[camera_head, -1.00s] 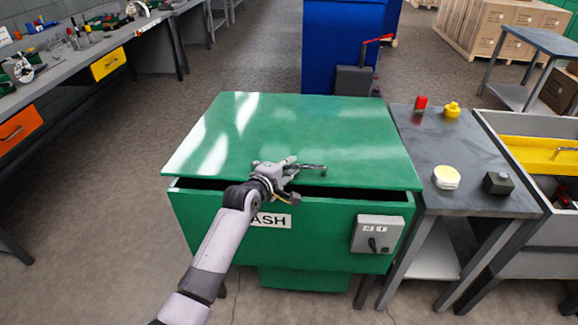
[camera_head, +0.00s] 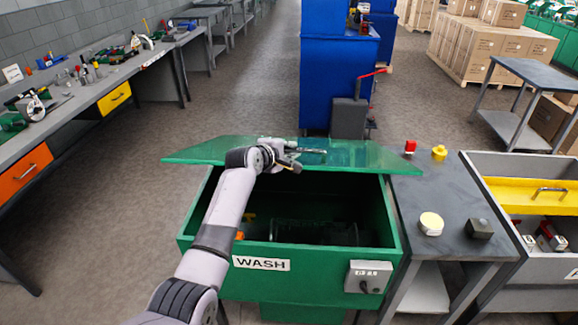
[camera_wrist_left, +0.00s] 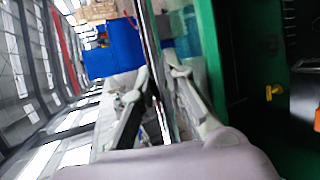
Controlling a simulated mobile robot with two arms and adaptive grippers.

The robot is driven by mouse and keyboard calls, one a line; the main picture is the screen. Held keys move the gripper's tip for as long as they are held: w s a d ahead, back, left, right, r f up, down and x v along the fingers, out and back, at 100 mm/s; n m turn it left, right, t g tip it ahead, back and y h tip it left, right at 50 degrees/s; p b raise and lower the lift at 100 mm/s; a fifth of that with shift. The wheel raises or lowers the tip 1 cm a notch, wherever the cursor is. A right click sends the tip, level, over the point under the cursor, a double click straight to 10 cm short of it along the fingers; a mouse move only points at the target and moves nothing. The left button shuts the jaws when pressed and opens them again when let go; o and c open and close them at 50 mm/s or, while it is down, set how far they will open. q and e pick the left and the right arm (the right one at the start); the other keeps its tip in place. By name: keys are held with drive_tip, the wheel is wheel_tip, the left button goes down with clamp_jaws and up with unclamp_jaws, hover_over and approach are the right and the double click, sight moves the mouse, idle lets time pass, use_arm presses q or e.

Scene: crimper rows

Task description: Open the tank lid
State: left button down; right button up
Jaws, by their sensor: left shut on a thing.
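The green wash tank (camera_head: 315,260) stands in front of me with a WASH label on its front. Its green lid (camera_head: 220,151) is raised and tilted up, and the dark inside of the tank shows below it. My left gripper (camera_head: 296,154) is at the lid's front edge, shut on the lid handle (camera_head: 312,151). In the left wrist view the fingers (camera_wrist_left: 158,95) sit on both sides of a thin bar along the lid. Inside the tank are a dark object (camera_head: 310,231), an orange piece and a yellow piece. My right gripper is not in view.
A grey side table (camera_head: 450,215) at the right of the tank holds a red item, a yellow item, a round pale-yellow tin (camera_head: 431,223) and a dark block. A workbench (camera_head: 100,85) runs along the left. Blue cabinets (camera_head: 335,80) stand behind.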

use_arm(q)
drive_tip(key=w+r, duration=0.6)
drive_tip(key=r, duration=0.3)
drive_tip(key=shift+w+r, duration=0.35)
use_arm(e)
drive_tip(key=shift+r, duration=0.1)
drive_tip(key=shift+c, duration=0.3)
